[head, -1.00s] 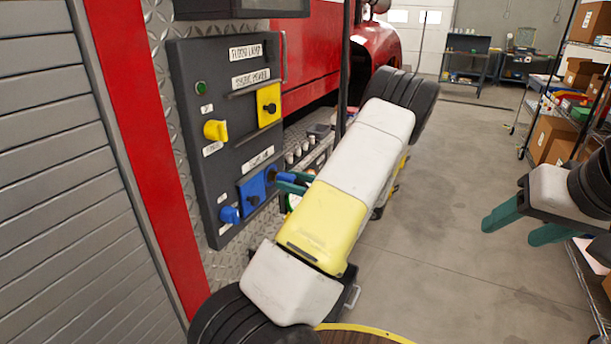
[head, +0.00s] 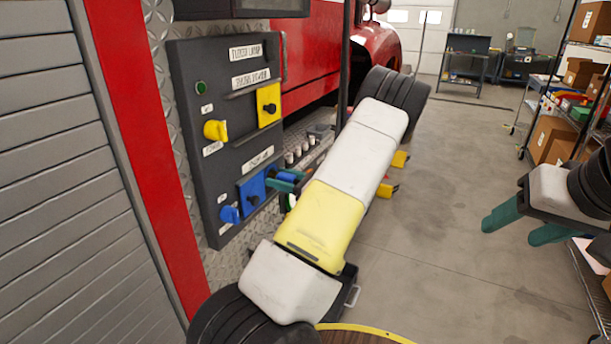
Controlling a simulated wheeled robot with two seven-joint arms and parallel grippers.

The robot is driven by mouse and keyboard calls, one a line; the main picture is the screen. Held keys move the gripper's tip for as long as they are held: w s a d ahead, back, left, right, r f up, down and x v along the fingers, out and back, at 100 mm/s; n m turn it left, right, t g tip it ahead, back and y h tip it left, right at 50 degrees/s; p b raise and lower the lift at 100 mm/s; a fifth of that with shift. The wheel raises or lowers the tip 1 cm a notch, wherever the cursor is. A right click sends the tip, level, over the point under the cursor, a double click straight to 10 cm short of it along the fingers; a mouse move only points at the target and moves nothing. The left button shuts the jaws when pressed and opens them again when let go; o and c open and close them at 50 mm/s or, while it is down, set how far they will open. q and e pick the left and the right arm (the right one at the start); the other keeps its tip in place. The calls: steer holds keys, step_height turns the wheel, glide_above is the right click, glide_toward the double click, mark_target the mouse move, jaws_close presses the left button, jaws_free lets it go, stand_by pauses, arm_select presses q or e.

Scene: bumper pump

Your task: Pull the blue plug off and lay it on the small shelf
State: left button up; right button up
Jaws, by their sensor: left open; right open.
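The blue plug (head: 285,177) is at the right edge of the dark control panel (head: 230,165), beside a blue square fitting (head: 252,193). My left gripper (head: 276,182) has its teal fingers around or just beside the plug. The fingers are open, and contact is too small to tell. My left arm hides much of what lies behind and right of the plug. My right gripper (head: 510,230) is open and empty over the floor at the right. I cannot clearly make out the small shelf.
A blue knob (head: 229,214), a yellow knob (head: 215,130) and a yellow square fitting (head: 268,104) stand out from the panel. Several pale cylinders (head: 299,151) sit right of it. A loaded rack (head: 560,120) stands at the right.

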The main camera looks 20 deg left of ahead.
mark_target(295, 182)
arm_select(q)
steer(key=shift+c, duration=0.2)
stand_by(0.3)
jaws_close()
steer(key=shift+s+d, duration=0.15)
steer(key=shift+d, duration=1.35)
steer(key=shift+s+d, duration=0.1)
steer(key=shift+d, duration=1.4)
